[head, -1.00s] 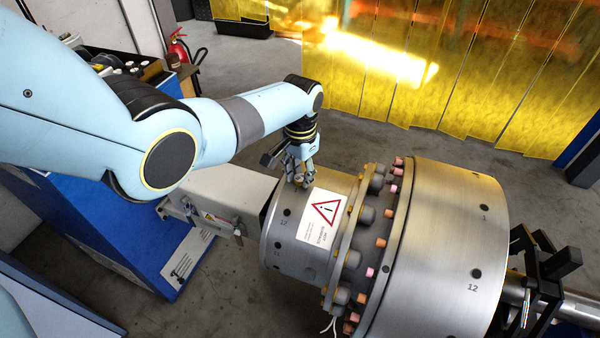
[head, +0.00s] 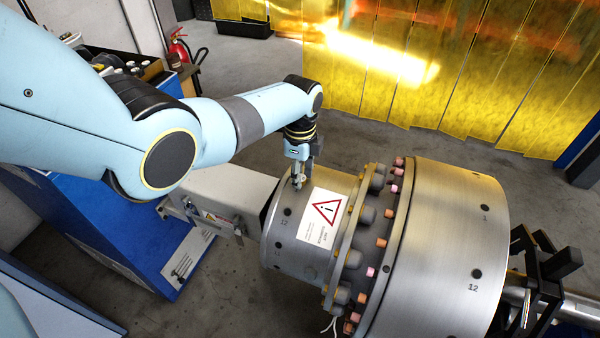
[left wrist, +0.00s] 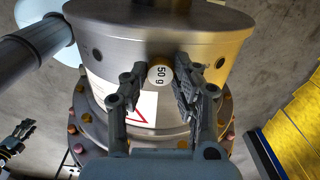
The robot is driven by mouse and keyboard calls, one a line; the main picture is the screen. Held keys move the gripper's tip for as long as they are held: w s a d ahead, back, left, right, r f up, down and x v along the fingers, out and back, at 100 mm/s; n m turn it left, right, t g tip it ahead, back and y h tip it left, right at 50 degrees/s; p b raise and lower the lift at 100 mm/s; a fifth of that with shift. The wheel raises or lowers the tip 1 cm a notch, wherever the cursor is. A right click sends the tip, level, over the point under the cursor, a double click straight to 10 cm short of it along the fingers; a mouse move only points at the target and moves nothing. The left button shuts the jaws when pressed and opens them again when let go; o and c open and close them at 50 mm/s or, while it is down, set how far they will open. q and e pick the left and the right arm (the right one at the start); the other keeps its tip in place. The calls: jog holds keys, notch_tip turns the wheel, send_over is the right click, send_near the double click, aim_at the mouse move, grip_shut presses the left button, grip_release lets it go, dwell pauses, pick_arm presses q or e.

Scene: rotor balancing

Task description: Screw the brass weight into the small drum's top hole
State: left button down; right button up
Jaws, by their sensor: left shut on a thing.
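The small drum (head: 283,247) lies on its side in the head view, with a white warning label and several dark holes around its rim. My left gripper (head: 298,181) points down at the top of the small drum, beside the label. In the left wrist view, its two fingers (left wrist: 159,88) are shut on the brass weight (left wrist: 159,75), a round piece marked "50 g". The weight is at the drum's surface between the fingertips. The top hole is hidden behind it, so I cannot tell how deep the weight sits. My right gripper is not in view in the head view.
The large drum (head: 440,240) joins the small drum at a bolted flange (head: 345,240). A grey machine housing (head: 215,190) stands left of the small drum. A black bracket (head: 545,275) is at the right. Yellow curtains (head: 470,70) hang behind, with open floor before them.

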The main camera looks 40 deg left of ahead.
pick_arm(q)
jog(key=m, duration=0.3)
jog(key=shift+m, duration=0.3)
jog(key=c, duration=0.9)
grip_release()
jog(key=shift+m, duration=0.3)
jog(key=shift+c, duration=1)
jog(key=shift+r, duration=2.95)
